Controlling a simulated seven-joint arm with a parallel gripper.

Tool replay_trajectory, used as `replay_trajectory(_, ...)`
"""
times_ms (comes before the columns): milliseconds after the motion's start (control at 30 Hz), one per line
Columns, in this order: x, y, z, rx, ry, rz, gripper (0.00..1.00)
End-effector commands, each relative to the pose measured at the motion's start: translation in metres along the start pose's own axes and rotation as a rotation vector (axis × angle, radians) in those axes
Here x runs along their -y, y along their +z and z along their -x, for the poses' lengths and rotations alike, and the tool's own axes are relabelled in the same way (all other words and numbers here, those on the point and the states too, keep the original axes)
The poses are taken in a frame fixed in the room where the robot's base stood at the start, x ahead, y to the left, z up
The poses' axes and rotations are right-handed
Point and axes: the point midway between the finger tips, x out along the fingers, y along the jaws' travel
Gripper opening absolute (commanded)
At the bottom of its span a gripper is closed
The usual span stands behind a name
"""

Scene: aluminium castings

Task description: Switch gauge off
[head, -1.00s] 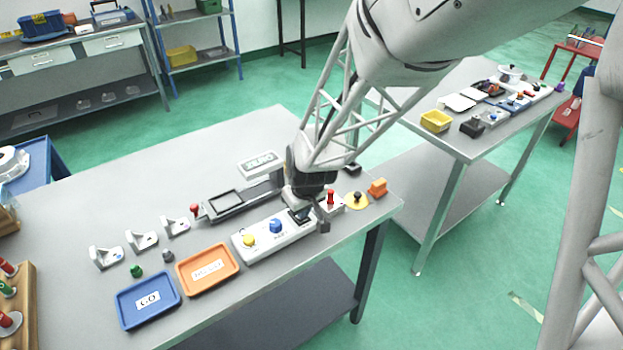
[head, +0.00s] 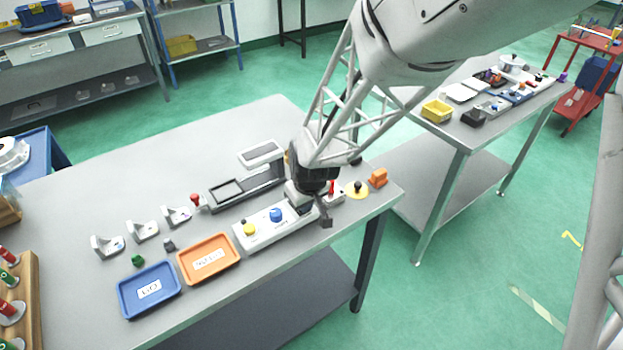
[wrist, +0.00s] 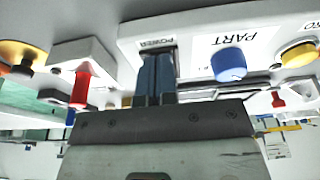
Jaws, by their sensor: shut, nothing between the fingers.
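The white control panel (head: 262,237) lies near the table's front edge with a yellow knob (head: 249,230) and a blue knob (head: 275,214). Its POWER label (wrist: 155,44) shows in the wrist view. My gripper (wrist: 157,62) is shut and empty, with its fingertips at the panel beside that label. The power switch is mostly hidden behind the fingers, so I cannot tell its position or whether they touch it. The gauge (head: 228,195) stands behind the panel. Its display (head: 261,153) looks plain grey, with no readable text.
A blue tray (head: 124,308) and an orange tray (head: 183,273) lie left of the panel. A small red-lever switch (wrist: 82,85) and a yellow-based black button (head: 357,188) are close on my gripper's right.

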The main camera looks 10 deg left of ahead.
Motion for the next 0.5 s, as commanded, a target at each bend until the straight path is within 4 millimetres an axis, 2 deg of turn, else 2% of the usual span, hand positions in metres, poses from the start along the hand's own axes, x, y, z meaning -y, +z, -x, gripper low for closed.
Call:
replay_trajectory(33, 0.0007, 0.0050, -0.0040, 0.010, -0.003, -0.001, 0.00)
replay_trajectory(233, 0.0009, 0.0054, -0.0048, 0.013, -0.003, -0.001, 0.00)
replay_trajectory(500, 0.0010, -0.0028, -0.0042, 0.011, -0.003, 0.000, 0.00)
